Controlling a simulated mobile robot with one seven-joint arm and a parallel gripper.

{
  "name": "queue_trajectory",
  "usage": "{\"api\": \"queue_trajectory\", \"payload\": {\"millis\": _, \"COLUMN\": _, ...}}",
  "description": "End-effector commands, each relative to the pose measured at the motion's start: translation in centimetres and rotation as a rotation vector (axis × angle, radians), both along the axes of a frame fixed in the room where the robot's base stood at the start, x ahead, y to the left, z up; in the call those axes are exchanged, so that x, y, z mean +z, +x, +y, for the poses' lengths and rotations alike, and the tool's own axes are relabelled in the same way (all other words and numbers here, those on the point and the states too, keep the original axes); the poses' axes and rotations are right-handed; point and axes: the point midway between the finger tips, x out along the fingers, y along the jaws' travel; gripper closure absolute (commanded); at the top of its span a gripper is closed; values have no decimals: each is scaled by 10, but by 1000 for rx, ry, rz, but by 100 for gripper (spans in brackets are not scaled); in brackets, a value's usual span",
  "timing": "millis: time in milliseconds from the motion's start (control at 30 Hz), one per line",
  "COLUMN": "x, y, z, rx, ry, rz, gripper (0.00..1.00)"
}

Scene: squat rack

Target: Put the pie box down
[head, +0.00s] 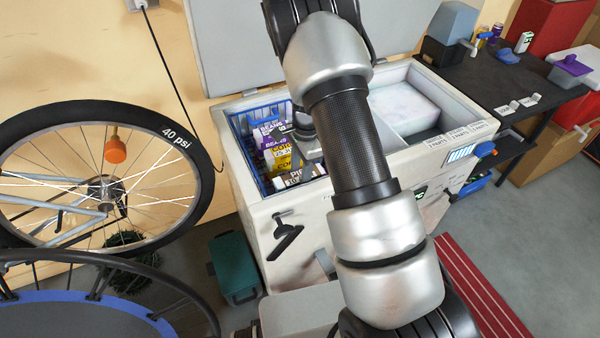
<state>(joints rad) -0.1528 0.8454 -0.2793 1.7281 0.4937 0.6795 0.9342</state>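The pie box (299,178), dark with white "PIE" lettering, shows at the front of the blue wire basket (240,142) inside the open chest freezer (262,226). Its right part is hidden. My gripper (308,147) reaches down into the freezer at the basket's right side, close to the pie box. My arm covers most of it, and its fingertips are hidden. I cannot tell whether it touches or holds the box.
Bean and corn boxes (284,156) stand behind the pie box in the basket. The raised lid (240,50) stands behind. A bicycle wheel (60,135) is at left, a dark table (500,82) at right.

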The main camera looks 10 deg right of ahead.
Motion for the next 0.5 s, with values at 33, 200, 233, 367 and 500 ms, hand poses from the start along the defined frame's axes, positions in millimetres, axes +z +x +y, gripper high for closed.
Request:
{"api": "queue_trajectory", "payload": {"millis": 33, "x": 0, "y": 0, "z": 0, "rx": 0, "ry": 0, "rz": 0, "gripper": 57}}
{"api": "queue_trajectory", "payload": {"millis": 200, "x": 0, "y": 0, "z": 0, "rx": 0, "ry": 0, "rz": 0, "gripper": 57}}
{"api": "queue_trajectory", "payload": {"millis": 233, "x": 1, "y": 0, "z": 0, "rx": 0, "ry": 0, "rz": 0, "gripper": 57}}
{"api": "queue_trajectory", "payload": {"millis": 367, "x": 8, "y": 0, "z": 0, "rx": 0, "ry": 0, "rz": -1, "gripper": 57}}
{"api": "queue_trajectory", "payload": {"millis": 500, "x": 30, "y": 2, "z": -2, "rx": 0, "ry": 1, "rz": -3, "gripper": 57}}
